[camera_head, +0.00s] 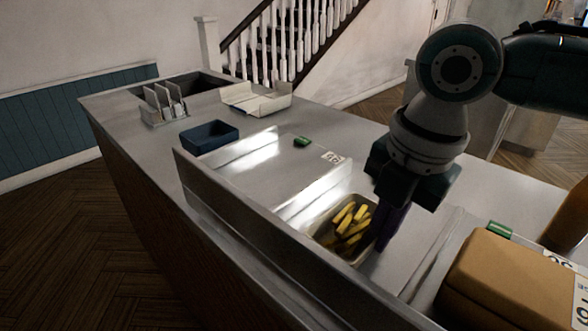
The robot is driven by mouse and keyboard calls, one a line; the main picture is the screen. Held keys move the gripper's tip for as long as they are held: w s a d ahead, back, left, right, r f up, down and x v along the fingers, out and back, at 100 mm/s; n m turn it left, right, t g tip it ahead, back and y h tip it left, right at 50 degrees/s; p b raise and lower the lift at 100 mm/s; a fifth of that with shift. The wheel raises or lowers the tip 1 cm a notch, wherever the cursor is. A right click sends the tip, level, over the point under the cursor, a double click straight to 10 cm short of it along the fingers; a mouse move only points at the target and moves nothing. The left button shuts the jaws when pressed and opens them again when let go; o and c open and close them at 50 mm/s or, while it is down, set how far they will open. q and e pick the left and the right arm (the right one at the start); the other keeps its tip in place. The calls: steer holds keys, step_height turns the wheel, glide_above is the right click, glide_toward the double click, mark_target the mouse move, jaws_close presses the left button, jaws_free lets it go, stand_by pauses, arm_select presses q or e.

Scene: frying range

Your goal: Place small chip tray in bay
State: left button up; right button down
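A small metal tray (360,255) holding several yellow chips (346,224) sits at the front of the counter, by the low metal wall. My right gripper (385,240) points down at the tray's right side, its dark purple fingers close against the rim. The fingers overlap in this view, so I cannot tell whether they grip the rim. A flat metal bay (268,165) with a raised front wall and a small white label lies behind and left of the tray. My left gripper is not in view.
A blue open box (208,137), a cream tray (256,98) and a slotted rack (166,106) stand farther back on the counter. A small green item (301,142) lies beyond the bay. A large brown box (510,280) stands at front right. The bay's surface looks clear.

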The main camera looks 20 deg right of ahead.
steer(key=shift+f, duration=0.2)
steer(key=c, duration=1.5)
jaws_free()
steer(key=shift+f, duration=0.1)
steer(key=o, duration=0.4)
steer(key=r, duration=0.4)
steer(key=s+r, duration=0.1)
steer(key=r, duration=0.3)
steer(key=r+p, duration=0.1)
steer(key=r, duration=0.3)
steer(key=shift+s+d+r, duration=0.15)
steer(key=shift+s+d, duration=0.1)
steer(key=shift+d, duration=0.05)
